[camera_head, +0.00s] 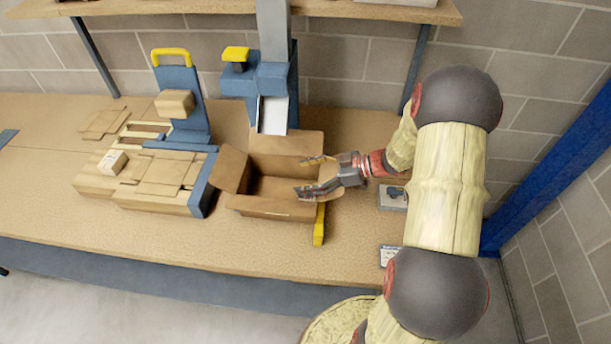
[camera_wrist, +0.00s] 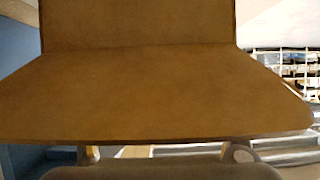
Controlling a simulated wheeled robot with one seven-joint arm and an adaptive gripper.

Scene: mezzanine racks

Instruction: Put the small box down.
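My gripper (camera_head: 312,175) reaches in from the right over the open cardboard carton (camera_head: 262,208). Its two fingers are spread apart, and I see no box between them in the head view. In the wrist view a large brown cardboard panel (camera_wrist: 150,95) fills most of the picture and hides the fingertips; only finger parts show under its lower edge. A small brown box (camera_head: 175,103) sits against the blue upright with the yellow handle. A smaller box with a pale label (camera_head: 113,162) lies on the flat cardboard at left. I cannot tell which one the task means.
Flat cardboard pieces (camera_head: 160,175) lie in a stack left of the carton. A blue device with a yellow top (camera_head: 258,80) stands behind it. A yellow bar (camera_head: 319,225) lies at the carton's front right. The workbench (camera_head: 130,235) front is clear. A blue post (camera_head: 545,185) stands at right.

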